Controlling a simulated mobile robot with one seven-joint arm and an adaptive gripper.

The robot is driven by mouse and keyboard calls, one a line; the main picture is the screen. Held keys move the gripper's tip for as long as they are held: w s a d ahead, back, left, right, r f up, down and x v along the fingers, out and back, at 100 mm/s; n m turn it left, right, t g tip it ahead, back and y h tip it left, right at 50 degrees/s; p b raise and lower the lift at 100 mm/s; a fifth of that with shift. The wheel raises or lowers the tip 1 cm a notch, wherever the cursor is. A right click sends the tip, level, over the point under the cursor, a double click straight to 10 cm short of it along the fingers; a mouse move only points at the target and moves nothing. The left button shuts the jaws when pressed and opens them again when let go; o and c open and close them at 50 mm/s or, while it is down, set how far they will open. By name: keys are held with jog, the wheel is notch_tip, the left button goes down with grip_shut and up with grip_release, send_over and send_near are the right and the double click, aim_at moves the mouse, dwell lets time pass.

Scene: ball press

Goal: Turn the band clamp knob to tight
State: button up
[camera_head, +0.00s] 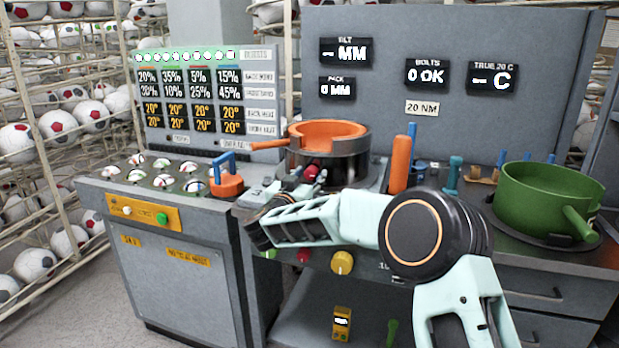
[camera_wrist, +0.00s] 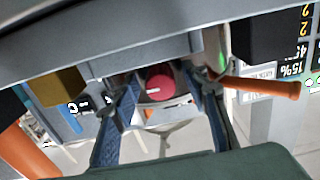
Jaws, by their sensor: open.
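The red knob (camera_head: 311,173) is on the front of the dark band around the orange pan (camera_head: 325,130). In the wrist view the red knob (camera_wrist: 160,86) carries a short white line lying nearly level in the picture. My gripper (camera_wrist: 165,79) is open, with one finger on each side of the knob. A gap seems to show beside the knob, but I cannot tell whether either finger touches it. In the head view my pale arm crosses in front of the bench, and the fingertips are hard to make out.
The orange pan handle (camera_wrist: 262,87) sticks out just right of my right finger in the wrist view. An upright orange handle (camera_head: 401,164) stands right of the band. A green pot (camera_head: 545,197) sits at the right. A yellow knob (camera_head: 342,262) is on the bench front.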

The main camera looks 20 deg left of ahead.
jog(key=shift+c, duration=0.3)
grip_shut()
jog(key=shift+m, duration=0.4)
jog(key=m+b, duration=0.2)
jog(key=m, duration=0.1)
jog(key=shift+a+f+m, duration=0.1)
jog(key=shift+m, duration=0.3)
jog(key=m+b, duration=0.2)
jog(key=m, duration=0.2)
jog(key=shift+m, duration=0.3)
jog(key=m+b, duration=0.3)
jog(key=m, duration=0.1)
jog(key=m+b, duration=0.2)
jog(key=m, duration=0.2)
jog(key=shift+m+b, duration=0.3)
jog(key=shift+b, duration=0.1)
jog(key=shift+r, duration=0.25)
